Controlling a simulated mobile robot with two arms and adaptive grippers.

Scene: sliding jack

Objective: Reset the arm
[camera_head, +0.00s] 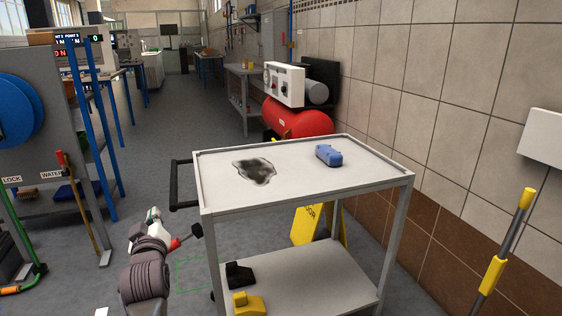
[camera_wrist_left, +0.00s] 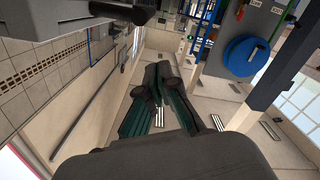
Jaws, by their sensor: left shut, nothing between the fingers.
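My left arm comes up from the lower left in the head view, with its gripper (camera_head: 195,231) beside the left side of the cart, below the tabletop. The gripper is small and dark there. In the left wrist view its two dark fingers with green pads (camera_wrist_left: 158,84) come together, with nothing seen between them. I cannot tell from the head view whether it touches the cart. My right arm and gripper are not in view.
A yellow sign (camera_head: 306,222) stands behind. Floor left of the cart is clear.

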